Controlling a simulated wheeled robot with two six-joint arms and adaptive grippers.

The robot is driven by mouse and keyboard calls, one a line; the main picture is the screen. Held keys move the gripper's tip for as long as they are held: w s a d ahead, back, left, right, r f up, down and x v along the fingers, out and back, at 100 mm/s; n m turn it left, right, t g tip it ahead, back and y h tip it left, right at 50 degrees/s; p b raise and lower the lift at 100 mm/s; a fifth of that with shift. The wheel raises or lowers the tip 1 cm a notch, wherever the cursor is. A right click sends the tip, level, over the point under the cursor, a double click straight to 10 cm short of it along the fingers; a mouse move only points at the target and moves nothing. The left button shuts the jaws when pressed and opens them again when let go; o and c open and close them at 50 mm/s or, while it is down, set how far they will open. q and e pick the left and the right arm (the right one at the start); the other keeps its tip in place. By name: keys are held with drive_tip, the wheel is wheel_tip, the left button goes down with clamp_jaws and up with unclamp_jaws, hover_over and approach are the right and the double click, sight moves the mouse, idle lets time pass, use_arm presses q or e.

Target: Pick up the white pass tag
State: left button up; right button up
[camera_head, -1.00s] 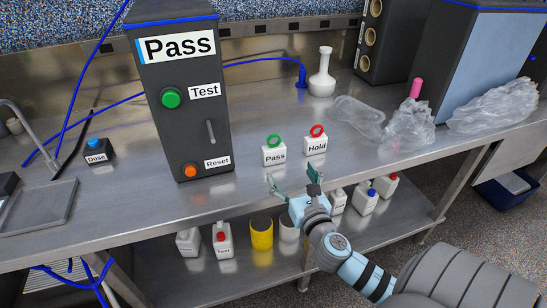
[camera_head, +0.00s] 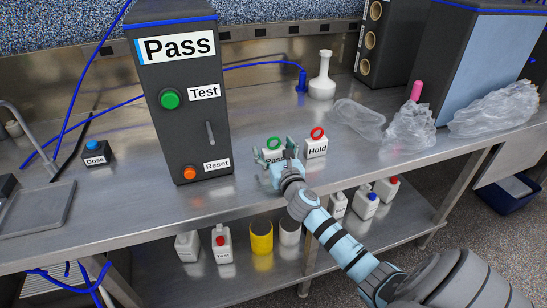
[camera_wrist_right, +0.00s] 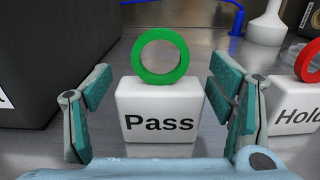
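The white pass tag (camera_wrist_right: 160,108) is a white block lettered "Pass" with a green ring on top. It stands upright on the steel bench, and in the head view the tag (camera_head: 272,158) is partly hidden by my gripper. My right gripper (camera_wrist_right: 160,115) is open, its teal fingers on either side of the tag. Small gaps show between the fingers and the block, so it is not gripped. In the head view the right gripper (camera_head: 279,152) reaches over the bench's front part to the tag. My left gripper is not in view.
The hold tag (camera_head: 317,145), with a red ring, stands close to the right and also shows in the wrist view (camera_wrist_right: 296,105). The black test box (camera_head: 183,120) stands to the left. Crumpled clear bags (camera_head: 408,128) and a white flask (camera_head: 322,80) are farther right and back.

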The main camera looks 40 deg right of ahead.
drive_tip(key=c, duration=0.9)
wheel_tip(320, 180, up, 10)
drive_tip(key=p, duration=0.6)
drive_tip(key=shift+r, duration=0.15)
